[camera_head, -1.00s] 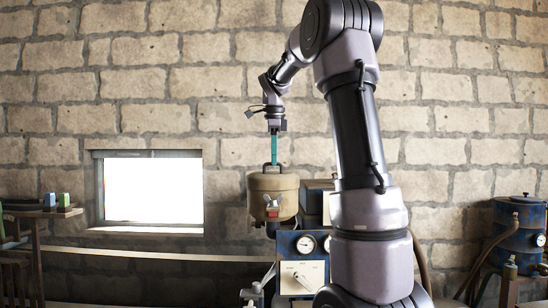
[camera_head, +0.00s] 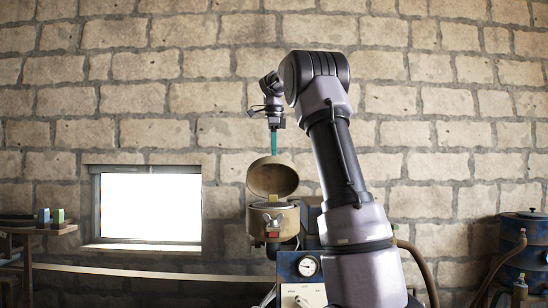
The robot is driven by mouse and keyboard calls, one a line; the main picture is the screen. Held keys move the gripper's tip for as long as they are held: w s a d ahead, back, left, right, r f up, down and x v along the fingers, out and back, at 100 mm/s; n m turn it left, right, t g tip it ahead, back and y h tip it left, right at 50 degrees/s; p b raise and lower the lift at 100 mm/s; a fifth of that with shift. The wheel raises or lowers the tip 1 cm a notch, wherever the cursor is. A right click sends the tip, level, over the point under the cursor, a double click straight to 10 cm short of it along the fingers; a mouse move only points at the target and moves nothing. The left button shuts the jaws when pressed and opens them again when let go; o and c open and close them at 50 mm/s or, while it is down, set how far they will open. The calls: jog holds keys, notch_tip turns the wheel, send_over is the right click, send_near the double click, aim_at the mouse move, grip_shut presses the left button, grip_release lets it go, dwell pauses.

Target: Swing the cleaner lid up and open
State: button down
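The cleaner is a tan round canister (camera_head: 284,222) with a metal wing clamp and a red-and-yellow piece on its front. Its round lid (camera_head: 272,180) is tilted up at the back, its darker underside facing me, so a gap shows over the canister's rim. My gripper (camera_head: 273,150) points down with teal fingers right behind the lid's raised top edge. The fingertips and the lid's handle are hidden behind the lid. The fingers show as one narrow strip, so I cannot tell their opening.
A blue panel with a gauge (camera_head: 307,266) stands below the cleaner. My arm covers much of what is to the right. A blue drum (camera_head: 524,250) with hoses stands at far right. A shelf with small blocks (camera_head: 50,216) is at left.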

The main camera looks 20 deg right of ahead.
jog(key=shift+w+d, duration=0.35)
jog(key=shift+w, duration=0.45)
jog(key=shift+w+d, duration=0.3)
jog(key=shift+w, duration=0.5)
jog(key=c, duration=0.9)
grip_release()
jog(key=shift+r, duration=0.1)
jog(key=shift+v, duration=3.75)
